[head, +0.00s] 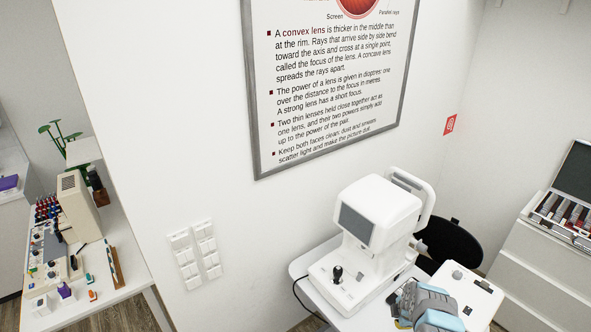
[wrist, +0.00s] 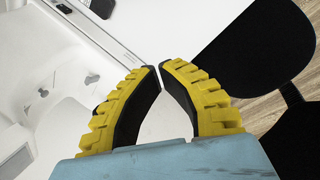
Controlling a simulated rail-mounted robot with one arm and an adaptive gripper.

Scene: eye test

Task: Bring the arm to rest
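My gripper (wrist: 159,68) has two yellow ribbed fingers with black inner pads. In the wrist view its curved fingertips come together, with only a thin gap at the tips and nothing held between them. In the head view my blue-grey arm end shows at the bottom, over the right part of a small white table, close to the white eye-test machine (head: 384,211). The fingers are hard to make out there. The machine has a dark screen and a black joystick on its base.
A black stool (head: 451,243) stands behind the table. A white drawer cabinet (head: 545,275) with an open lens case (head: 566,205) is at right. A cluttered side table (head: 125,280) is at left. A lens poster (head: 325,85) hangs on the wall.

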